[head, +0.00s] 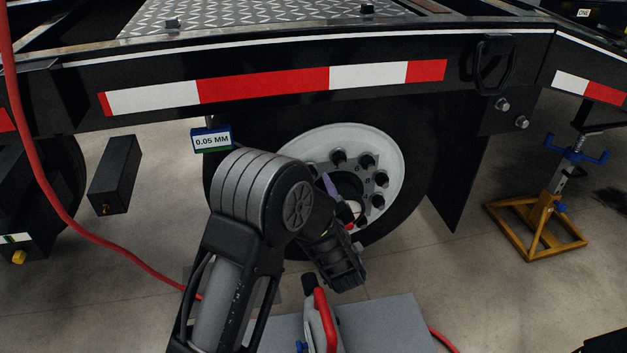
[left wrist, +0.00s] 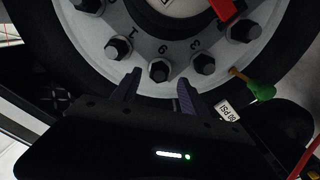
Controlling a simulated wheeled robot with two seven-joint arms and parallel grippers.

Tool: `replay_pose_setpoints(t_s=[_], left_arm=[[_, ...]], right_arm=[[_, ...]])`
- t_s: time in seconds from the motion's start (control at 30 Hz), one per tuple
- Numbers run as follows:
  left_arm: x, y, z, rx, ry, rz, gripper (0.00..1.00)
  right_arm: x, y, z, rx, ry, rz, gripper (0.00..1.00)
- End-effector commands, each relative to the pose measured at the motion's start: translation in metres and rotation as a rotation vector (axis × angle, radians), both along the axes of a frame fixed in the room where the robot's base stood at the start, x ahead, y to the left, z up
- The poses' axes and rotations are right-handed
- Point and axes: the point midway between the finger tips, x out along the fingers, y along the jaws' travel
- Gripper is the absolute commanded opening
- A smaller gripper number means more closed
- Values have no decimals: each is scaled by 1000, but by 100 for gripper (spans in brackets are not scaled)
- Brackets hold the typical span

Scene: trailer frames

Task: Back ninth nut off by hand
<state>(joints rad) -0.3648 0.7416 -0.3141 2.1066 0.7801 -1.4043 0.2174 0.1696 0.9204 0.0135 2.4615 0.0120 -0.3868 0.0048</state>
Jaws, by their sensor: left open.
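The wheel (head: 395,165) has a white rim with several black lug nuts, partly hidden behind my left arm in the head view. In the left wrist view the rim (left wrist: 95,45) fills the top, with nuts in an arc and painted numbers beside them. My left gripper (left wrist: 159,79) is open there, its two dark fingers pointing at the rim. One black nut (left wrist: 159,71) shows between the fingertips, with a gap on each side. It stands by a number that looks like a 9 or an upside-down 6. I cannot tell the depth between fingers and nut. My right gripper is not in view.
A trailer rail with red and white tape (head: 262,84) runs above the wheel. A yellow and blue jack stand (head: 545,210) is at right. A red hose (head: 50,190) hangs at left. A green-bodied part (left wrist: 262,91) and a pressure tag (left wrist: 227,111) sit right of the fingers.

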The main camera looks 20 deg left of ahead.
Motion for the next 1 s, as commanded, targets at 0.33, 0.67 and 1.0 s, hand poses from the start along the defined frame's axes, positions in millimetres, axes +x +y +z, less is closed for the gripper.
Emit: replay_pose_setpoints(t_s=[0.33, 0.67, 1.0], left_arm=[[-32, -26, 0, 2, -1, -3, 52], [-35, -27, 0, 1, -2, 0, 52], [-35, -27, 0, 1, -3, -1, 52]], right_arm=[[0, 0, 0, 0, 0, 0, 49], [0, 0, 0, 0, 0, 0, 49], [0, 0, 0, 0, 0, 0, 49]])
